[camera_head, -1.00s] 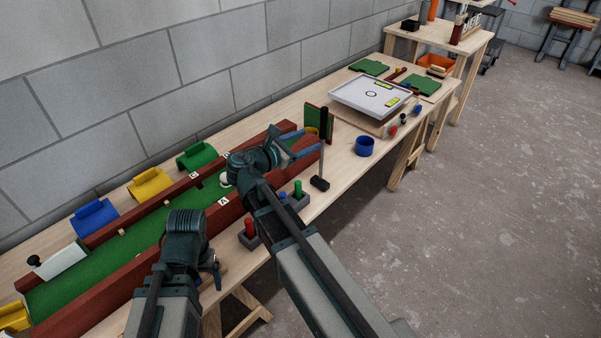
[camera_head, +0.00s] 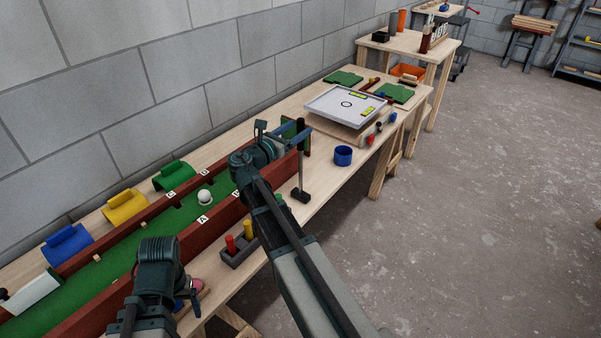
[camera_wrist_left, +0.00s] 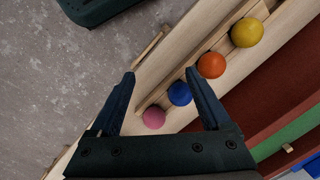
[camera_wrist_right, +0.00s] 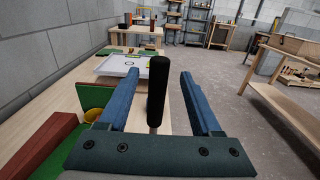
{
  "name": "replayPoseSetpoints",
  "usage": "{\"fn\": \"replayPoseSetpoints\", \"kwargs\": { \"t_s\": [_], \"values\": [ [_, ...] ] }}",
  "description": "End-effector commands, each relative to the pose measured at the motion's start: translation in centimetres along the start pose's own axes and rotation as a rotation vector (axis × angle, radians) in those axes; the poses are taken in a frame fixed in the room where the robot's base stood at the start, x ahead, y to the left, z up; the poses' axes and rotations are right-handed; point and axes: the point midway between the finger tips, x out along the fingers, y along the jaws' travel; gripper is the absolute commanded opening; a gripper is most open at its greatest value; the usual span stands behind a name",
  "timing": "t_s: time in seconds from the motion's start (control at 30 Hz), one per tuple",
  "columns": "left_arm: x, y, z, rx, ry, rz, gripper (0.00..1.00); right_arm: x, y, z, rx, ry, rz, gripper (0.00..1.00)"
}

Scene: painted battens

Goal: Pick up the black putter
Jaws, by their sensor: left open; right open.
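The black putter (camera_head: 301,170) stands upright on the table just outside the lane's red side wall, its dark head on the wood. In the right wrist view its black grip (camera_wrist_right: 157,88) rises between the two blue fingers, with a gap to each side. My right gripper (camera_head: 286,131) is open around the top of the putter and is not closed on it; it also shows in the right wrist view (camera_wrist_right: 159,75). My left gripper (camera_head: 190,294) is open over the table's front edge. In the left wrist view its fingers (camera_wrist_left: 160,74) are above a row of balls.
Pink (camera_wrist_left: 154,118), blue (camera_wrist_left: 180,94), orange (camera_wrist_left: 211,64) and yellow (camera_wrist_left: 247,32) balls lie in a wooden rack. A grey holder (camera_head: 240,252) with coloured pegs and a blue cup (camera_head: 343,155) flank the putter. A white ball (camera_head: 205,196) sits on the green lane.

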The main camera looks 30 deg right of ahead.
Motion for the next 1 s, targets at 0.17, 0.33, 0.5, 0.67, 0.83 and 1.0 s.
{"fn": "replayPoseSetpoints", "kwargs": {
  "t_s": [0.17,0.33,0.5,0.67,0.83,1.0],
  "values": [
    [0.0,0.0,0.0,0.000,0.000,0.000,0.81,0.2,0.0,0.0,0.000,0.000,0.001,0.66],
    [-0.2,0.0,0.0,0.000,0.000,0.000,0.81,1.2,0.1,0.2,0.000,0.000,0.000,0.66],
    [-0.4,0.0,0.0,0.000,0.000,0.000,0.81,3.7,0.3,0.4,0.000,0.000,-0.001,0.66],
    [-0.3,0.0,0.0,0.000,0.000,0.000,0.81,5.3,0.2,0.3,0.000,0.000,0.000,0.66],
    [-0.3,0.0,0.0,0.000,0.000,0.000,0.81,5.3,0.2,0.3,0.000,0.000,0.001,0.66],
    [-0.3,0.0,0.0,0.000,0.000,0.000,0.81,5.3,0.2,0.3,0.000,0.000,0.001,0.40]
  ]
}}
